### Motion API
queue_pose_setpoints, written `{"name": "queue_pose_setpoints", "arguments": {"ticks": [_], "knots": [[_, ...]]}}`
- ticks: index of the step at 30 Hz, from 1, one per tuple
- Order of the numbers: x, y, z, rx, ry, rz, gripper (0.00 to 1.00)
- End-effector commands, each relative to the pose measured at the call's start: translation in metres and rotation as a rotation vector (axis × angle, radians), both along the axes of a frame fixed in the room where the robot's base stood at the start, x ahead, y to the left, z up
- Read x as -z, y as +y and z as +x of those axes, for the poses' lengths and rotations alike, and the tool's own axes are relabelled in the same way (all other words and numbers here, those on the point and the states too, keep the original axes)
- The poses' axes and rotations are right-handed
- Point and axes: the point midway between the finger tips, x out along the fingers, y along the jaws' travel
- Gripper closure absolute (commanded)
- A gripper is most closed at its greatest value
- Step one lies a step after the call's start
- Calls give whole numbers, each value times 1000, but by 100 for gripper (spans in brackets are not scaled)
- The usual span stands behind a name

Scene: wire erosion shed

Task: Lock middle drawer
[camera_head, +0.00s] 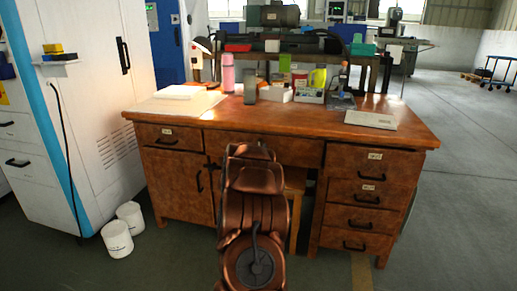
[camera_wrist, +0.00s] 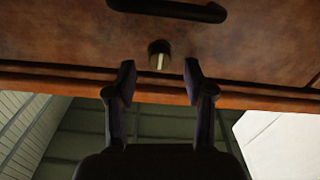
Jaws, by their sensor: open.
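The middle drawer (camera_head: 300,151) is the wide wooden drawer under the centre of the desk top. It looks closed in the head view, with my arm covering part of its front. In the wrist view, its brown front (camera_wrist: 240,45) fills the upper part, with a dark handle (camera_wrist: 168,9) at the top edge. A small round lock (camera_wrist: 159,55) with a pale upright bar on its face sits below the handle. My gripper (camera_wrist: 158,80) is open and empty. Its two fingertips point at the drawer front, one either side of the lock and slightly below it in the picture, with gaps to it.
The wooden desk (camera_head: 270,120) has drawers on the right and a door at left. Bottles, boxes and papers stand on top. A white cabinet (camera_head: 95,100) and white buckets (camera_head: 117,238) stand at left. The floor at right (camera_head: 465,170) is clear.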

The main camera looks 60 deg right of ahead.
Motion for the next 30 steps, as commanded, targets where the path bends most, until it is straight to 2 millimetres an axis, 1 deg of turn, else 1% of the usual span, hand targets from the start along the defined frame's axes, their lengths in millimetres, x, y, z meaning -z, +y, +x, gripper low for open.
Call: {"name": "queue_pose_setpoints", "arguments": {"ticks": [3,9,19,30], "knots": [[1,-12,4,1,-2,-2,47],[1,-25,9,0,0,0,47],[0,-27,10,-1,-1,1,47],[0,-27,10,-1,-1,1,86]]}}
